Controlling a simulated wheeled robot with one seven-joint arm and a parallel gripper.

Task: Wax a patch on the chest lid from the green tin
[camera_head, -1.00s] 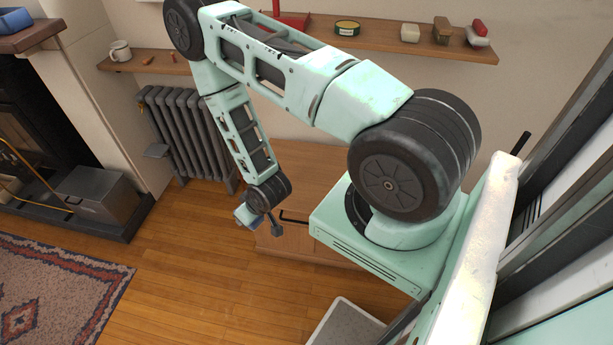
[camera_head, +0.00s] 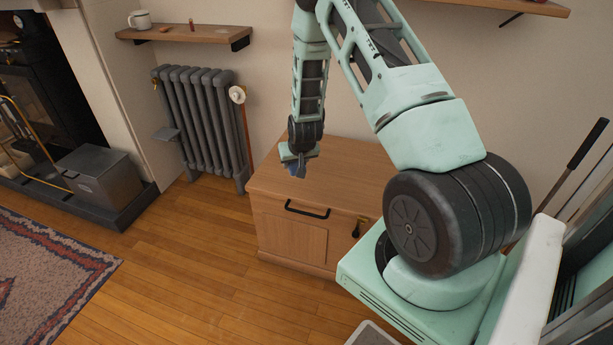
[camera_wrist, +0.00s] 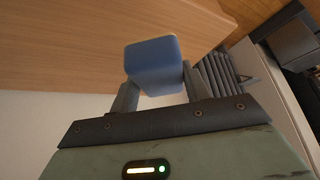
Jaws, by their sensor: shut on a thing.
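The wooden chest (camera_head: 348,172) stands against the wall in the head view, its lid shut and a black handle on its front. My gripper (camera_head: 299,161) is over the left part of the lid, pointing down. It is shut on a blue block (camera_wrist: 152,62), which shows between the fingers in the wrist view. The block is small in the head view, and I cannot tell whether it touches the lid. A plain wooden surface (camera_wrist: 60,40), apparently the lid, fills the upper wrist view. The green tin is in neither current view.
A grey radiator (camera_head: 203,118) stands left of the chest. A shelf (camera_head: 185,35) with a white mug (camera_head: 139,19) is above it. Another shelf (camera_head: 530,6) is cut off at the top right. A metal box (camera_head: 100,174) sits by the fireplace. The floor before the chest is clear.

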